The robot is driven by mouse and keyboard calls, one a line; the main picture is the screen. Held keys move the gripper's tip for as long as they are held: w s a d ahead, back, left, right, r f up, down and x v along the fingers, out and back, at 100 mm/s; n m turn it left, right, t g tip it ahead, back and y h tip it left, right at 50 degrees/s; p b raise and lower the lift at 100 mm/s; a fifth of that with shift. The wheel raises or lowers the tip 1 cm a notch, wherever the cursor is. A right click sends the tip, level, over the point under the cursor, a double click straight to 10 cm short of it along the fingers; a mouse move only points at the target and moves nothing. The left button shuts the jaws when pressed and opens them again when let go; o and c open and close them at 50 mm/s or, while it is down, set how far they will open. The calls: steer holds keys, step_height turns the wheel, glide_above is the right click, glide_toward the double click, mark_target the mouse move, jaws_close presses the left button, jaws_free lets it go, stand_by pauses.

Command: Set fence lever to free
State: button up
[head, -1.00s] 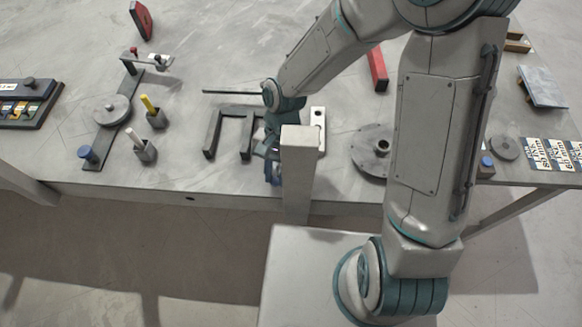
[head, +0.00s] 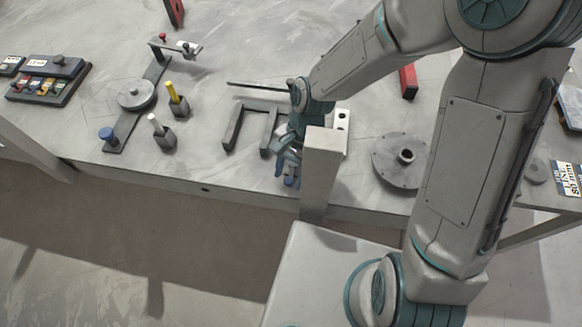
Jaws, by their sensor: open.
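My gripper (head: 283,163) hangs at the front edge of the bench, left of a grey upright post. Its fingers are open and point down and toward the front. A small blue part (head: 290,181) shows just below the fingers; it may be the fence lever's knob, but I cannot tell whether the fingers touch it. The dark U-shaped bracket (head: 233,132), possibly the fence, lies flat just left of my gripper. The lever's arm and its setting are hidden or too small to read.
The grey post (head: 321,165) stands close to my gripper's right. A round flanged disc (head: 401,160) lies further right. A yellow-handled tool (head: 175,100) and a flat bar with a round plate (head: 136,95) stand left. A thin dark rod (head: 258,88) lies behind the bracket.

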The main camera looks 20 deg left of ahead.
steer(key=v, duration=1.3)
steer(key=shift+w+r+p, duration=0.15)
steer(key=shift+r+p, duration=0.15)
steer(key=shift+d, duration=0.1)
steer(key=s+d+r+n+t, duration=0.1)
steer(key=d+r+t, duration=0.2)
steer(key=d, duration=0.9)
steer(key=s+d+r+n+t+h, duration=0.1)
steer(key=d+r+t, duration=0.3)
steer(key=d, duration=0.8)
steer(key=shift+s+d+n, duration=0.2)
steer(key=shift+s+n, duration=0.05)
steer(key=shift+n, duration=0.35)
